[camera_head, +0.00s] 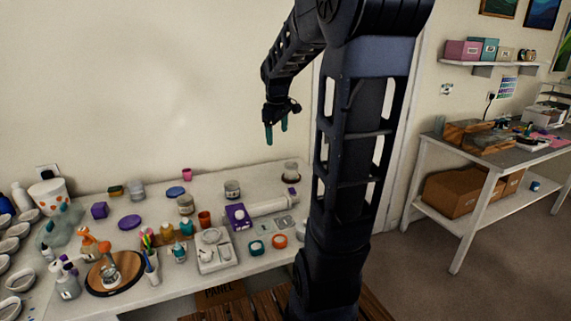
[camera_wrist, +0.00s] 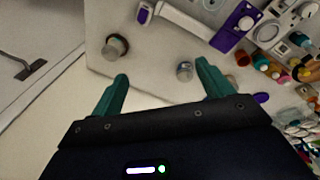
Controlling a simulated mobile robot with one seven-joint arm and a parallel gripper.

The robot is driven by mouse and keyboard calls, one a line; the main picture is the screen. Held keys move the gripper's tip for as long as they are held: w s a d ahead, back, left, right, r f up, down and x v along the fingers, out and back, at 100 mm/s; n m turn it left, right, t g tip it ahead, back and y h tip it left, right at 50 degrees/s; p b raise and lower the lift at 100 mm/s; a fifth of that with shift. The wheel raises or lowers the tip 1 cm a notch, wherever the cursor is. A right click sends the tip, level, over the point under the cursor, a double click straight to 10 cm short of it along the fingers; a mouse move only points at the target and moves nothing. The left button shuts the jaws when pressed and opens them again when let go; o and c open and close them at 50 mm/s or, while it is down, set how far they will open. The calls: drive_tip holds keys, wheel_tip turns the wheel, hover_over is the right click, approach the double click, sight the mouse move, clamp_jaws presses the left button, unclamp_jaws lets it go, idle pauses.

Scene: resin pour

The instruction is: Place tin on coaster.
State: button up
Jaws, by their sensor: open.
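A small grey tin (camera_head: 232,189) stands upright towards the back of the white table. It also shows in the wrist view (camera_wrist: 184,70), between my fingers in the picture but well beyond them. Flat round discs that look like coasters lie left of it, a blue one (camera_head: 175,191) and a purple one (camera_head: 129,222). I cannot tell which is the task's coaster. Another pale container (camera_head: 291,171) stands on a dark round base at the back right corner. My gripper (camera_head: 276,134) is open and empty, high above the table; its teal fingers show in the wrist view (camera_wrist: 162,72).
Other jars (camera_head: 186,204), a purple box (camera_head: 237,215), a white roll (camera_head: 273,205) and an orange cup (camera_head: 204,219) crowd the table. Bottles and a round wooden board (camera_head: 128,277) are at the front left. The tabletop around the grey tin is fairly clear.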

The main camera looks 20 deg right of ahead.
drive_tip(key=s+a+m+t, duration=0.1)
drive_tip(key=s+a+m, duration=0.2)
drive_tip(key=s, duration=0.8)
drive_tip(key=s+a+f+m+t+y, duration=0.1)
drive_tip(key=s+a+m, duration=0.2)
drive_tip(key=s, duration=0.7)
drive_tip(key=shift+s+f+m, duration=0.15)
drive_tip(key=shift+s+m, duration=0.2)
drive_tip(key=shift+m, duration=0.45)
